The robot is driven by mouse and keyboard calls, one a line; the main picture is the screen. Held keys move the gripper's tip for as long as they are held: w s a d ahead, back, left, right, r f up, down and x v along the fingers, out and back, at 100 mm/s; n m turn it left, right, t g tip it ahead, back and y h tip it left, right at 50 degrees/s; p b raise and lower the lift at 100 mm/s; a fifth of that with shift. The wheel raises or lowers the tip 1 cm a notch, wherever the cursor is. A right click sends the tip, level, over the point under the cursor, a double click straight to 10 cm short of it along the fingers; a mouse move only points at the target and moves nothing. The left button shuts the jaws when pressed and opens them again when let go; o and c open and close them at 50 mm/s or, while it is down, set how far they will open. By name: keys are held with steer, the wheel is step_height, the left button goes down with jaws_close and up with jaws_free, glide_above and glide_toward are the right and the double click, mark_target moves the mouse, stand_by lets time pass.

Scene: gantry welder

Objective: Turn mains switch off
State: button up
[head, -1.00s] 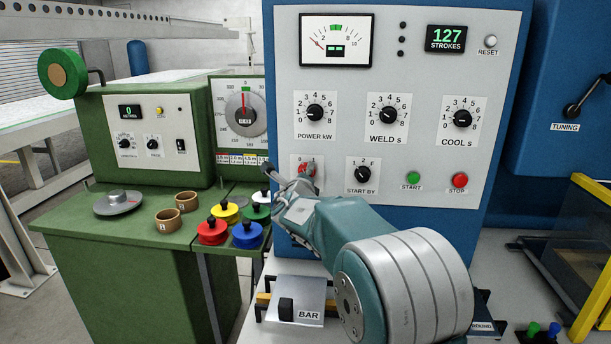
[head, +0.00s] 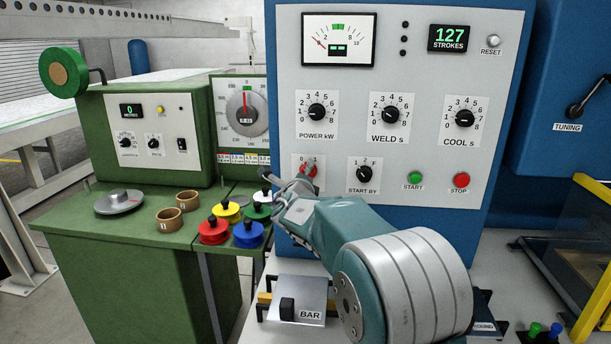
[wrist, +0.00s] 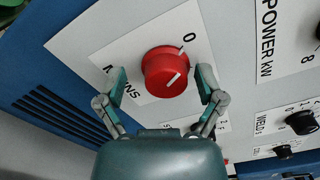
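The mains switch is a red round knob (wrist: 166,72) on a white plate marked MAINS and 0 in the wrist view. A short white line on its face slants up to the right; I cannot tell surely which mark it meets. In the head view the knob (head: 309,171) is small and partly hidden by my arm. My gripper (wrist: 162,84) is open, with one finger on each side of the knob. Gaps show between the fingers and the knob in the wrist view. In the head view my gripper (head: 287,183) is at the panel's lower left.
The POWER kW dial (head: 316,112) is above the switch. The START BY dial (head: 363,174), green START button (head: 415,178) and red STOP button (head: 461,180) are to its right. Coloured knobbed pots, including a red one (head: 213,231), stand on the green bench at left.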

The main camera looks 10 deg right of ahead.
steer(key=shift+s, duration=0.15)
steer(key=v, duration=1.1)
steer(key=shift+s+a, duration=0.25)
steer(key=shift+s, duration=0.05)
